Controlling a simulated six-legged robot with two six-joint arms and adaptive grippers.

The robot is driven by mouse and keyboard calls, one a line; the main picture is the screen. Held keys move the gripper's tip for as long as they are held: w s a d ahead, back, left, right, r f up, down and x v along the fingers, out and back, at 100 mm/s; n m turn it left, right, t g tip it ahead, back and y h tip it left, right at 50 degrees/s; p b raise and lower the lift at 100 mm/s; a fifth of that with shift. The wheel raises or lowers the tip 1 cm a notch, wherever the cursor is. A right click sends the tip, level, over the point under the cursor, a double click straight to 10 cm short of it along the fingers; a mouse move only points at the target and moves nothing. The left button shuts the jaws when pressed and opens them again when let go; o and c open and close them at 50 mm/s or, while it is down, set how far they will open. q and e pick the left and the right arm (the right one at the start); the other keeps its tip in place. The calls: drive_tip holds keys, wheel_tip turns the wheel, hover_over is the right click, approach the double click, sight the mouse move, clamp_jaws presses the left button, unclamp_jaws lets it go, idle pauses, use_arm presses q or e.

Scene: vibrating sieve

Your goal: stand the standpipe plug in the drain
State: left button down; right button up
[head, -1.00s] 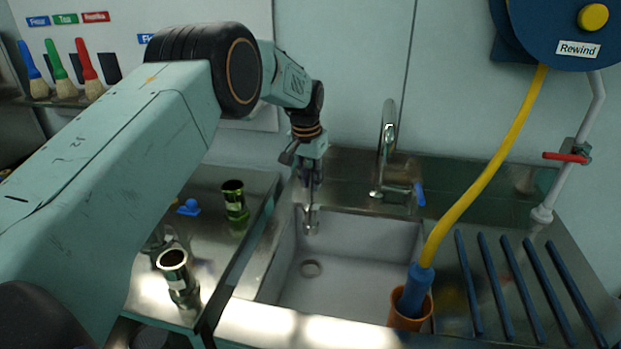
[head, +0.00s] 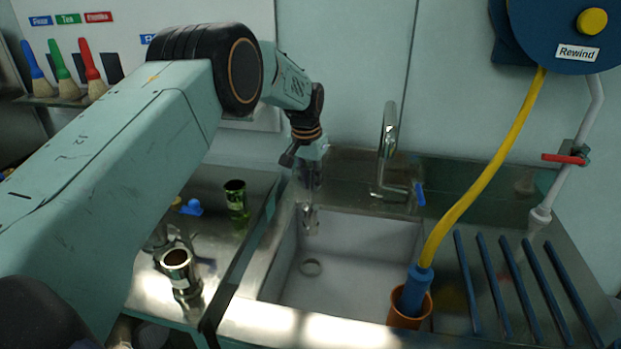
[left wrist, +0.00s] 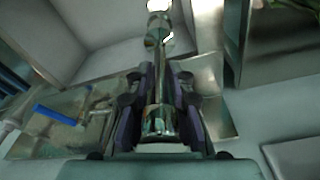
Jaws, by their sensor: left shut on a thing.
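The standpipe plug (head: 310,219) is a shiny metal tube with a wider lower end. My left gripper (head: 311,178) points down over the back left of the sink and is shut on the plug. The plug hangs roughly upright, its lower end above the basin and apart from the drain. The drain (head: 311,267) is a round ring in the basin floor, in front of the plug in the head view. In the left wrist view the plug (left wrist: 158,60) runs between both fingers, its far end at the top. My right gripper is not in view.
The sink basin (head: 352,285) is otherwise empty. A faucet (head: 388,150) with a blue lever stands behind it. A yellow hose (head: 487,180) ends in an orange cup (head: 408,316) at the front right rim. Metal cups (head: 180,272) stand on the left counter.

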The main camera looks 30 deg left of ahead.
use_arm(q)
drive_tip(key=shift+w+f, duration=0.15)
drive_tip(key=shift+w, duration=0.05)
idle(0.3)
drive_tip(key=shift+s+f+b, duration=0.15)
drive_tip(key=shift+f+b, duration=0.15)
drive_tip(key=shift+f, duration=0.1)
drive_tip(key=shift+f+b, duration=0.35)
drive_tip(key=shift+f, duration=0.5)
drive_tip(key=shift+r, duration=0.15)
